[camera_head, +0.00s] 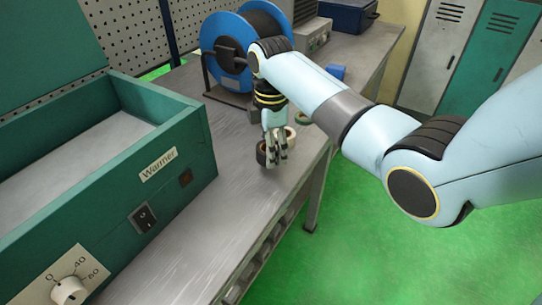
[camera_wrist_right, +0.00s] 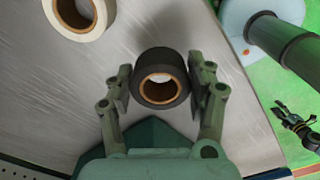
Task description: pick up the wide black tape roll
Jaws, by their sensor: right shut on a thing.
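The wide black tape roll (camera_wrist_right: 160,93) stands between the two fingers of my right gripper (camera_wrist_right: 160,82), which is shut on it from both sides. Its tan inner core shows in the right wrist view. In the head view my right gripper (camera_head: 273,150) points down at the bench, with the black roll (camera_head: 262,154) partly hidden behind its fingers. I cannot tell whether the roll still touches the bench. My left gripper is not in the head view. A small dark gripper, seemingly my left one (camera_wrist_right: 293,118), shows at the right edge of the wrist view, too small to judge.
A white tape roll (camera_wrist_right: 78,14) lies close by on the metal bench (camera_head: 190,240). The green Warmer box (camera_head: 165,185) stands left and a blue spool (camera_head: 226,50) behind. The bench front is clear.

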